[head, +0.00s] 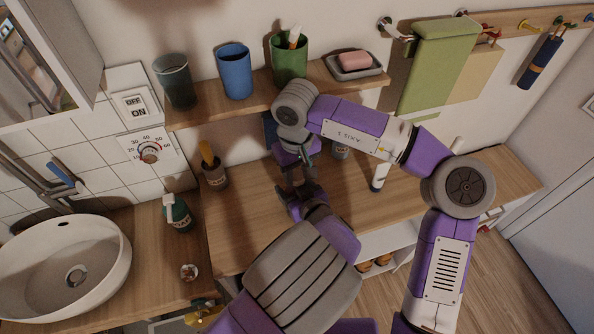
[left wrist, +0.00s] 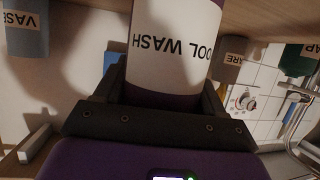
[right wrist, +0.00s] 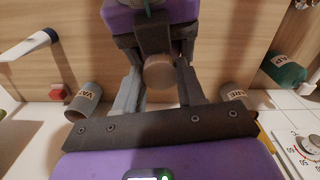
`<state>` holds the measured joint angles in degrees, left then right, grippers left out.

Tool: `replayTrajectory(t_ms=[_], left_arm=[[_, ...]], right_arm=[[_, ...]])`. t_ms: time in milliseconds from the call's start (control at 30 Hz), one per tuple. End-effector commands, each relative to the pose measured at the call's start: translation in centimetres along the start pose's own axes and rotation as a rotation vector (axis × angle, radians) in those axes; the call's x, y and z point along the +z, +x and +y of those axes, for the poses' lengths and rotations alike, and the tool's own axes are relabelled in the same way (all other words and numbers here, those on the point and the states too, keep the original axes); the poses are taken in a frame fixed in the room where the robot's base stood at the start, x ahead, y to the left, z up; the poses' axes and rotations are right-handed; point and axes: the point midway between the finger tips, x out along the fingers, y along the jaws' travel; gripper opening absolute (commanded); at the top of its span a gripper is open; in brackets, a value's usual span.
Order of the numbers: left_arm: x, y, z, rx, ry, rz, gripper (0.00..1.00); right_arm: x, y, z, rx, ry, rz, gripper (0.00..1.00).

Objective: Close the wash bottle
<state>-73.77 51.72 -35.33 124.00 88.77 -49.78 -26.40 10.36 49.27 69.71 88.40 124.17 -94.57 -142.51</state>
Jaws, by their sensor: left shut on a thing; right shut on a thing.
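The wash bottle (left wrist: 170,45) has a white label ending in "OOL WASH" and a purple body. It appears upside down in the left wrist view, between the fingers of my left gripper (left wrist: 160,92), which is shut on it. My right gripper (right wrist: 160,85) is above the left one, pointing down. It is shut on a small round brownish cap (right wrist: 160,71), seen end-on in the right wrist view. In the head view the arms hide the bottle and cap. I cannot tell whether the cap touches the bottle's neck.
A wooden counter (head: 245,225) lies below, under a wooden shelf (head: 200,113) with cups and a soap dish (head: 353,66). Around the grippers stand a brush cup (head: 215,175), a green soap bottle (head: 178,214), a grey vase cup (right wrist: 84,99) and a white tube (head: 381,174). A sink (head: 65,265) is at left.

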Motion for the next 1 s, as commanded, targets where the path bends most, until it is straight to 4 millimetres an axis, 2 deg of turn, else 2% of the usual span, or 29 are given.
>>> replayTrajectory(t_ms=[100, 367, 400, 533, 833, 1000], left_arm=[[0.0, 0.0, 0.0, -0.001, 0.0, 0.0, 0.0], [0.0, 0.0, 0.0, -0.001, 0.0, 0.0, 0.0], [0.0, 0.0, 0.0, -0.001, 0.0, 0.0, 0.0], [0.0, 0.0, 0.0, -0.001, 0.0, 0.0, 0.0], [0.0, 0.0, 0.0, 0.0, 0.0, 0.001, 0.0], [0.0, 0.0, 0.0, 0.0, 0.0, 0.001, 0.0]], right_arm=[[0.0, 0.0, 0.0, 0.001, 0.076, 0.0, 0.02], [0.0, 0.0, 0.0, 0.0, 0.083, -0.001, 0.02], [0.0, 0.0, 0.0, 0.0, 0.083, -0.001, 0.43], [0.0, 0.0, 0.0, 0.0, 0.082, 0.0, 0.63], [0.0, -0.2, 0.0, 0.0, 0.081, 0.001, 0.64], [-0.1, -2.3, 0.0, 0.0, 0.081, 0.004, 0.64]])
